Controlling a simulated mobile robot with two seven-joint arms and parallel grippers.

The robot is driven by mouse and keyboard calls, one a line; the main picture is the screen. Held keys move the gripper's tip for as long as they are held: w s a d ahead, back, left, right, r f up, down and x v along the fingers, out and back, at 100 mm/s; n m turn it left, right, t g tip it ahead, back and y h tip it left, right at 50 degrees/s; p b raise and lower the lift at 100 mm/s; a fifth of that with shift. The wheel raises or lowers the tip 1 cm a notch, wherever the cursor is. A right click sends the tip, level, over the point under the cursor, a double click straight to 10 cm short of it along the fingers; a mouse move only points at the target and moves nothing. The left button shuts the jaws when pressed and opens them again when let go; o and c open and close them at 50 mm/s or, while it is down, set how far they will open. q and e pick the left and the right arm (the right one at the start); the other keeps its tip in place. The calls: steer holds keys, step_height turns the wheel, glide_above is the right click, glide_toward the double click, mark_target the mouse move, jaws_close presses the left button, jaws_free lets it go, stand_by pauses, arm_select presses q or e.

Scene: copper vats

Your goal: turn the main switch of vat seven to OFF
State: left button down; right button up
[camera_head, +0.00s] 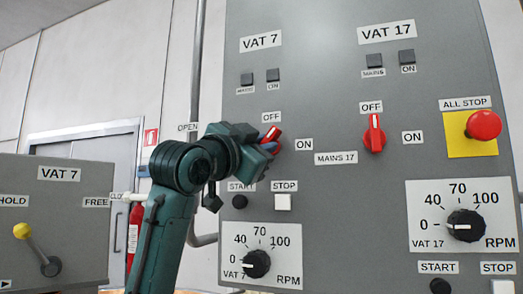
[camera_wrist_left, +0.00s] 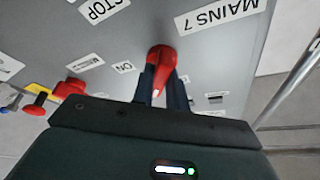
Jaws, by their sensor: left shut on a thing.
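The red main switch of vat seven (camera_head: 274,132) is on the grey panel under the VAT 7 plate (camera_head: 261,42), between its OFF label (camera_head: 271,117) and ON label (camera_head: 304,145). Its handle looks tilted toward the upper right; its exact setting is partly hidden. My left gripper (camera_head: 267,146) is shut on this switch, fingers on either side of the handle. In the left wrist view the red switch (camera_wrist_left: 161,58) sits between the two dark fingers, with the MAINS 7 label (camera_wrist_left: 222,12) beside it. My right gripper is not in view.
The similar red MAINS 17 switch (camera_head: 374,135) is to the right. A red ALL STOP button (camera_head: 484,125) is farther right. START button (camera_head: 239,201), STOP button (camera_head: 283,202) and RPM dial (camera_head: 257,263) are below. A grey VAT 7 lever box (camera_head: 75,215) stands at left.

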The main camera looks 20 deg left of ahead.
arm_select(q)
steer(key=shift+d+f+n+t+y+b, duration=0.1)
steer(key=shift+n+t+y+b, duration=0.15)
steer(key=shift+n+y, duration=1.1)
steer(key=shift+d+n+t+y+b, duration=0.1)
steer(key=shift+n+t+y+b, duration=0.25)
steer(key=shift+n, duration=1.9)
steer(key=shift+d+f+n+t+y+b, duration=0.15)
steer(key=shift+n+y, duration=0.75)
steer(key=shift+n, duration=0.9)
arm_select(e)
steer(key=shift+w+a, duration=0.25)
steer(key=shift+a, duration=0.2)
arm_select(q)
steer(key=shift+a+r, duration=0.1)
steer(key=shift+a, duration=0.05)
steer(key=c, duration=1.4)
jaws_free()
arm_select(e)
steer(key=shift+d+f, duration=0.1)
